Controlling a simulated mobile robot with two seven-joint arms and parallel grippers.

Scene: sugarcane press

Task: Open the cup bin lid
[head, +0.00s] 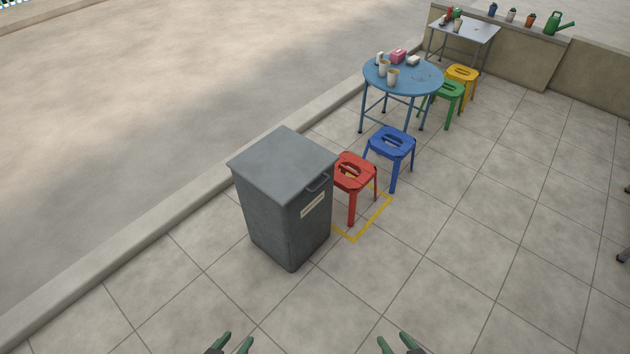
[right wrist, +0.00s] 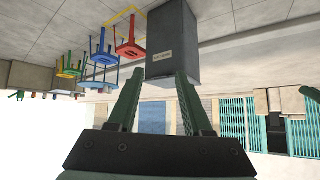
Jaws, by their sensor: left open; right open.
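The cup bin (head: 287,220) is a tall grey box standing on the tiled floor near the curb, left of centre in the head view. Its flat grey lid (head: 283,164) lies shut on top. The bin also shows upside down in the right wrist view (right wrist: 172,30). My left gripper (head: 232,340) is open and empty at the bottom edge, in front of the bin and apart from it. My right gripper (head: 395,341) is open and empty, further right.
A red stool (head: 354,172) stands close behind the bin's right side, by a yellow floor marking (head: 372,222). A blue stool (head: 391,143) and a round blue table (head: 415,80) with cups are further back.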

